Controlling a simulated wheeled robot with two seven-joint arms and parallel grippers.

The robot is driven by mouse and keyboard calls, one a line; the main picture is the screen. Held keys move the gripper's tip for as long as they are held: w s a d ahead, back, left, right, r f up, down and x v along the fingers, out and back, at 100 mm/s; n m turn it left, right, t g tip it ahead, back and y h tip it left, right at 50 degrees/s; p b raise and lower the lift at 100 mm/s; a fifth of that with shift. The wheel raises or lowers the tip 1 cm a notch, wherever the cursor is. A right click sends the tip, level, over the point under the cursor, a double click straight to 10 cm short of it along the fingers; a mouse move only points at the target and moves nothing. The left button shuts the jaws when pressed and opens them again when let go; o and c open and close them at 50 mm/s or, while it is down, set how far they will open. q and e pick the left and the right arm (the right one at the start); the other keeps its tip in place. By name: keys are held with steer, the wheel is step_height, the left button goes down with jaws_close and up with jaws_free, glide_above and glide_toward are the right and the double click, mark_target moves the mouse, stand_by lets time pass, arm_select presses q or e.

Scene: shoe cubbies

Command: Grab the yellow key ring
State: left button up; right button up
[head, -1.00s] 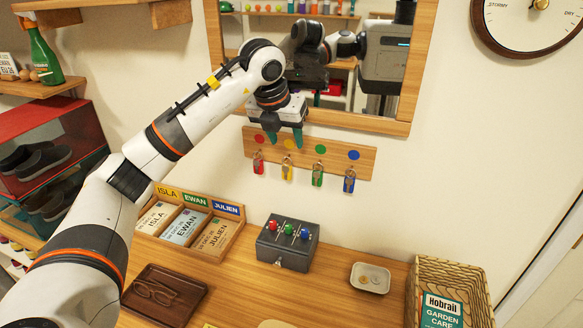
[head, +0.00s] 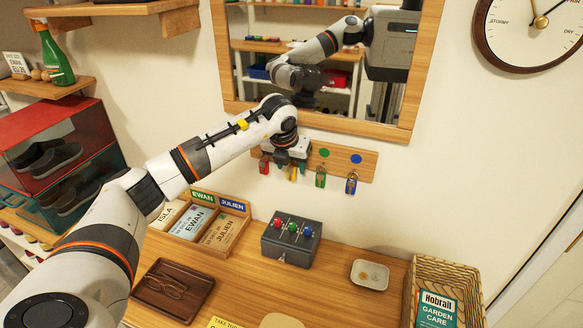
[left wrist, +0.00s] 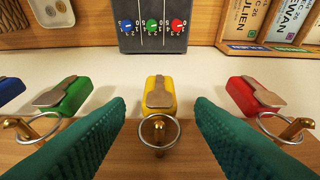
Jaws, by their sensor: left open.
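The yellow key ring hangs from a brass hook on the wooden rack. In the left wrist view its yellow fob (left wrist: 160,86) and metal ring (left wrist: 158,146) sit between the two teal fingers of my left gripper (left wrist: 160,108). The fingers are open, with a visible gap on each side of the fob. In the head view my left gripper (head: 284,166) is at the rack and hides most of the yellow key ring (head: 291,173). My right gripper is not in view.
Red (left wrist: 250,97) and green (left wrist: 65,96) key rings hang on either side, just outside the fingers. A blue key ring (head: 351,183) hangs further right. Below are a grey box with coloured knobs (head: 291,240), a card holder (head: 226,235) and a small dish (head: 370,274).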

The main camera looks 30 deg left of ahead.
arm_select(q)
steer(key=shift+w+f, duration=0.1)
steer(key=shift+f, duration=0.15)
steer(key=c, duration=0.9)
steer(key=shift+c, duration=0.2)
